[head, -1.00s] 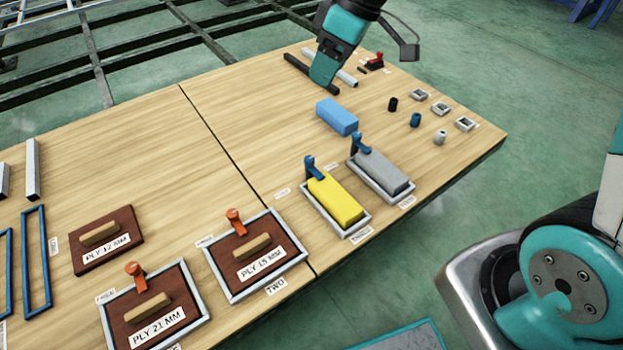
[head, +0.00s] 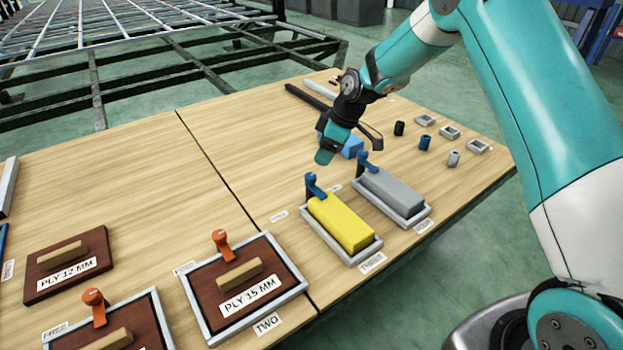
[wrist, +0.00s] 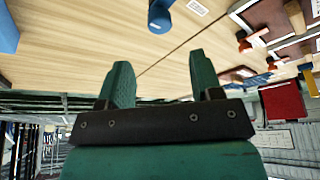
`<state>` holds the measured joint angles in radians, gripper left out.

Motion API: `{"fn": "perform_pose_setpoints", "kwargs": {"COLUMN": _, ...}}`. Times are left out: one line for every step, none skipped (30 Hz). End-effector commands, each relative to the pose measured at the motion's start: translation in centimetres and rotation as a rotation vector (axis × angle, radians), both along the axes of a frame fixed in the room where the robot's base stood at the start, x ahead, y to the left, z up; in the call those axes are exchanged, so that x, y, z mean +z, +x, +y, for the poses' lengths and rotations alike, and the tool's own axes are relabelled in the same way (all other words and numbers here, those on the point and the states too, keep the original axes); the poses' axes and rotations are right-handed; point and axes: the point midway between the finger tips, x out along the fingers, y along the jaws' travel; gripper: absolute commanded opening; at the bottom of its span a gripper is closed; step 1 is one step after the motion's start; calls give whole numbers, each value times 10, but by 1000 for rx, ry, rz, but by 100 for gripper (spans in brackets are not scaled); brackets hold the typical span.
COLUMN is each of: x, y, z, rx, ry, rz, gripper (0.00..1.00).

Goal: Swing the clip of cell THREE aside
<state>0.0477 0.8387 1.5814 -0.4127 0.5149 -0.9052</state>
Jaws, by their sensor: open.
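Cell THREE is a grey-framed tray (head: 338,249) holding a yellow block (head: 342,223). Its blue clip (head: 315,187) stands at the tray's far end, with its arm reaching over the block's end. My gripper (head: 326,156) is above the table, just beyond and above this clip, apart from it. In the wrist view my gripper (wrist: 158,70) shows two separated fingers with nothing between them. A blue clip (wrist: 160,16) shows at the top edge there; I cannot tell for sure which cell it belongs to.
A grey block (head: 392,191) with another blue clip (head: 366,163) is close on the right. A blue block (head: 352,147) lies behind, partly hidden by my arm. The PLY 15 MM panel (head: 238,281) with an orange clip (head: 222,246) is at left. The table's middle left is clear.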

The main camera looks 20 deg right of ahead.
Motion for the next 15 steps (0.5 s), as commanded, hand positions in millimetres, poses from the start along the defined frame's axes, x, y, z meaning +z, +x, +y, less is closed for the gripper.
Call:
{"fn": "perform_pose_setpoints", "kwargs": {"x": -16, "y": 2, "z": 5, "rx": 2, "ry": 0, "rz": 3, "gripper": 59}}
{"fn": "perform_pose_setpoints", "kwargs": {"x": -22, "y": 3, "z": 7, "rx": 2, "ry": 1, "rz": 1, "gripper": 59}}
{"fn": "perform_pose_setpoints", "kwargs": {"x": -30, "y": 4, "z": 10, "rx": 1, "ry": 0, "rz": 2, "gripper": 59}}
{"fn": "perform_pose_setpoints", "kwargs": {"x": -36, "y": 5, "z": 12, "rx": 2, "ry": 0, "rz": 2, "gripper": 59}}
{"fn": "perform_pose_setpoints", "kwargs": {"x": -42, "y": 7, "z": 14, "rx": 2, "ry": 0, "rz": 2, "gripper": 59}}
{"fn": "perform_pose_setpoints", "kwargs": {"x": -49, "y": 8, "z": 17, "rx": 2, "ry": 0, "rz": 2, "gripper": 59}}
{"fn": "perform_pose_setpoints", "kwargs": {"x": -54, "y": 9, "z": 19, "rx": 1, "ry": -1, "rz": 1, "gripper": 59}}
{"fn": "perform_pose_setpoints", "kwargs": {"x": -58, "y": 10, "z": 20, "rx": 0, "ry": -1, "rz": 0, "gripper": 59}}
{"fn": "perform_pose_setpoints", "kwargs": {"x": -64, "y": 11, "z": 22, "rx": 0, "ry": -1, "rz": 0, "gripper": 59}}
{"fn": "perform_pose_setpoints", "kwargs": {"x": -67, "y": 12, "z": 24, "rx": 0, "ry": 0, "rz": 0, "gripper": 59}}
{"fn": "perform_pose_setpoints", "kwargs": {"x": -70, "y": 13, "z": 25, "rx": 0, "ry": 0, "rz": 0, "gripper": 59}}
{"fn": "perform_pose_setpoints", "kwargs": {"x": -73, "y": 13, "z": 27, "rx": 0, "ry": -1, "rz": 0, "gripper": 59}}
{"fn": "perform_pose_setpoints", "kwargs": {"x": -76, "y": 14, "z": 28, "rx": 0, "ry": 0, "rz": 1, "gripper": 59}}
{"fn": "perform_pose_setpoints", "kwargs": {"x": -78, "y": 14, "z": 28, "rx": 0, "ry": 0, "rz": 1, "gripper": 59}}
{"fn": "perform_pose_setpoints", "kwargs": {"x": -79, "y": 15, "z": 29, "rx": 0, "ry": -1, "rz": 0, "gripper": 59}}
